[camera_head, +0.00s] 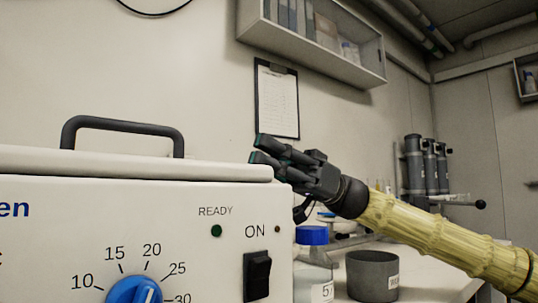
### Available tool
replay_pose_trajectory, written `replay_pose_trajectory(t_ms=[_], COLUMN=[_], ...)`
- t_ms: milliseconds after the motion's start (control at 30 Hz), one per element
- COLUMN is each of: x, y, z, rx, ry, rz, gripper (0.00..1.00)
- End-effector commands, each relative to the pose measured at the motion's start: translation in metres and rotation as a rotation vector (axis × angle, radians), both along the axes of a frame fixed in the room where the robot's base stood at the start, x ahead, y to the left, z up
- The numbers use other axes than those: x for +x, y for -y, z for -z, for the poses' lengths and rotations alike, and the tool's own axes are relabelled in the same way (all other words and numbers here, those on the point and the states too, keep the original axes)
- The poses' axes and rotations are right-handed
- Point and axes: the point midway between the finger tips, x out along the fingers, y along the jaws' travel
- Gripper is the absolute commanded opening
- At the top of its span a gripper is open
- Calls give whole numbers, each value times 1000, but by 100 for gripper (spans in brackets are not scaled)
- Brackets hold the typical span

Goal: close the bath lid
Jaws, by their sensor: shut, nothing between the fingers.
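The white bath (190,205) fills the lower left, with a blue dial, a READY light and an ON switch on its front. Its pale lid (220,169) lies level along the top of the housing, with a dark arched handle (122,122) standing on it. I see no clear gap between lid and housing from this low angle. My gripper (256,149) is shut and empty. Its fingertips point left, just above the lid's right end; I cannot tell whether they touch it. The lid's top surface is seen nearly edge-on.
A bottle with a blue cap (313,236) and a grey cup (373,277) stand on the bench right of the bath, below my arm. A clipboard (277,100) hangs on the wall behind my gripper. A wall shelf (330,50) is above; the air over the lid is clear.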

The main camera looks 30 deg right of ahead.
Motion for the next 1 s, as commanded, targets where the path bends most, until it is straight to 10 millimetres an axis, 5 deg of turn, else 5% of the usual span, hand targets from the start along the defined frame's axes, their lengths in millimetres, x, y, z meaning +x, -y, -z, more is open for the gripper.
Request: replay_pose_trajectory(t_ms=[200,700,1000], x=[-1,14,16], y=[6,82,97], z=[-39,-11,-4], rx=[9,12,11], ry=[4,2,3], rz=[9,11,10], gripper=[0,0,0])
